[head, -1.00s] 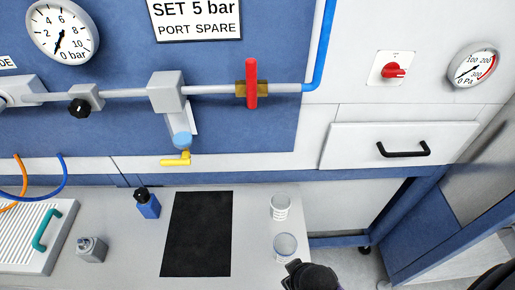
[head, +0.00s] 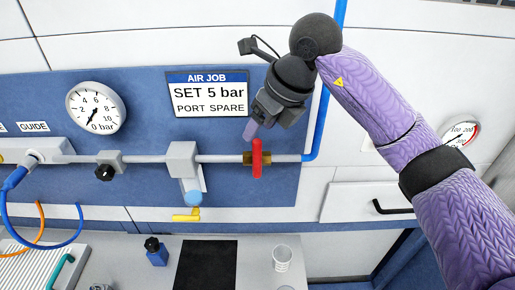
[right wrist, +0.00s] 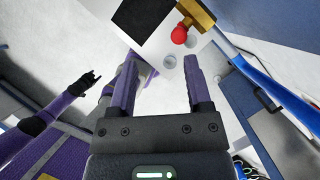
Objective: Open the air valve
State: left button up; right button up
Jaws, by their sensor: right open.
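The air valve has a brass body (head: 248,159) on the grey pipe and a red lever (head: 257,160) standing upright, across the pipe. In the right wrist view the lever's rounded red end (right wrist: 180,34) and the brass body (right wrist: 197,12) show at the top. My right gripper (head: 250,130) is just above and left of the lever, apart from it as far as I can tell. In the right wrist view its two purple fingers (right wrist: 161,66) are spread and empty. My left gripper (right wrist: 88,80) shows small and dark in that view; its jaws are unclear.
The pressure gauge (head: 96,107) has its needle near 0. A sign (head: 207,93) reads "SET 5 bar". The blue hose (head: 325,120) rises right. A cup (head: 282,258) stands below.

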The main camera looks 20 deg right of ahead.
aim_at(261, 143)
jog(key=shift+h, duration=0.6)
jog(key=x, duration=0.3)
jog(key=d+p+x, duration=0.1)
jog(key=x, duration=0.2)
jog(key=p+x, duration=0.1)
jog(key=x, duration=0.2)
jog(key=shift+w+d+f, duration=0.1)
jog(key=shift+d+f, duration=0.05)
jog(key=shift+d, duration=0.2)
grip_shut()
